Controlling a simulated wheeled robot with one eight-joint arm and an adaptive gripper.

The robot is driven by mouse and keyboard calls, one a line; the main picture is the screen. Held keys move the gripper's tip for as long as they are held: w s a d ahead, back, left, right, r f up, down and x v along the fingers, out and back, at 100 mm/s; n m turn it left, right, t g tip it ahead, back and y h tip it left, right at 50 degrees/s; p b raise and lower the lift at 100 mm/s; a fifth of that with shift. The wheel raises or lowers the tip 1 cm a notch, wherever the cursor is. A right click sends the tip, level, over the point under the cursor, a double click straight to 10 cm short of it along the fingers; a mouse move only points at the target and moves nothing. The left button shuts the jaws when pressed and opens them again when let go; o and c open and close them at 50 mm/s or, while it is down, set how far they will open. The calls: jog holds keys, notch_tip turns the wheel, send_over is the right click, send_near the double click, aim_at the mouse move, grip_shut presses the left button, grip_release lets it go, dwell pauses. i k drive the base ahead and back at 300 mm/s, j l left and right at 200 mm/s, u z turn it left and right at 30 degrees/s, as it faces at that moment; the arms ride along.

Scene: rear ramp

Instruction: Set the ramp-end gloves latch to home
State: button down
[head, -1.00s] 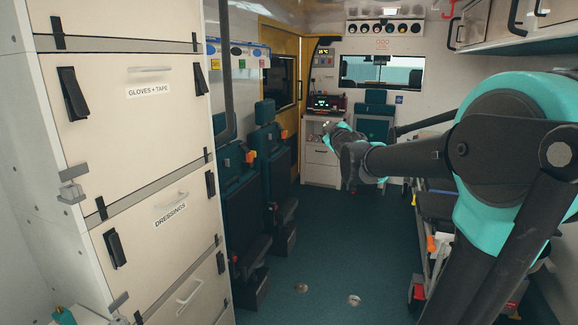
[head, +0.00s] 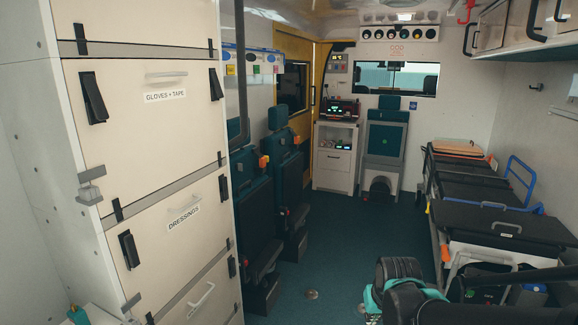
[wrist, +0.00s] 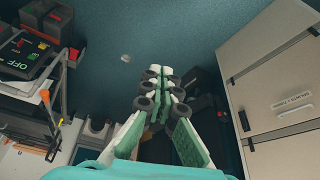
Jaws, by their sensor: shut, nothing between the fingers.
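The GLOVES + TAPE drawer front (head: 150,125) is in the upper part of the pale cabinet at left in the head view. Its near-end black latch (head: 93,98) sits at its left side and leans slightly, top to the left; I cannot tell its exact setting. A second black latch (head: 215,84) sits at its far right edge. My gripper (wrist: 160,78) shows in the wrist view, fingers together and empty, over the floor and apart from the cabinet. In the head view only part of my arm shows, at the bottom right.
The DRESSINGS drawer (head: 180,235) below has its own black latches. Folding seats (head: 285,170) line the left wall beyond. A stretcher (head: 480,195) stands at the right. The teal floor (head: 345,240) between is clear. A pale cabinet front (wrist: 275,90) shows at right in the wrist view.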

aim_at(100, 111)
jog(key=i+u, duration=0.1)
jog(key=u, duration=0.35)
jog(key=k+u, duration=0.1)
jog(key=u, duration=1.05)
